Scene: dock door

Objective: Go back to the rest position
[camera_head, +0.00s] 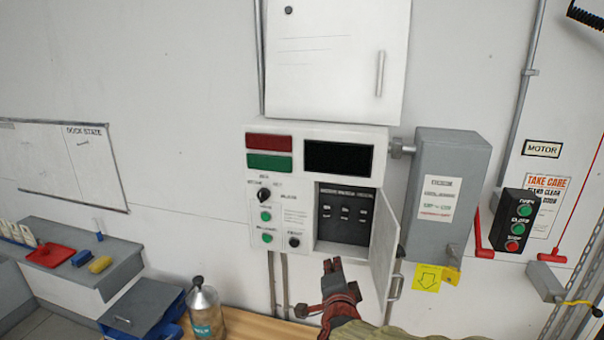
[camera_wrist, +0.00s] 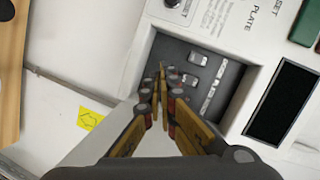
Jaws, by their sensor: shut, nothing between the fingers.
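My gripper (camera_head: 335,280) is shut and empty, low in the head view, just in front of and below the white control panel (camera_head: 289,165). In the wrist view my gripper (camera_wrist: 162,85) has its fingertips together, in front of the recessed dark compartment (camera_wrist: 198,80) with its small switches. The compartment also shows in the head view (camera_head: 344,230). Its small white door (camera_head: 385,250) stands open to the right of the compartment, close to my gripper. I cannot tell whether they touch.
A grey box (camera_head: 447,190) with a yellow arrow tag (camera_head: 428,278) is right of the panel. A button station (camera_head: 515,222) hangs farther right. A bottle (camera_head: 204,312) stands on the wooden surface (camera_head: 250,328) below. A bench (camera_head: 85,265) with a red tray (camera_head: 50,255) is at left.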

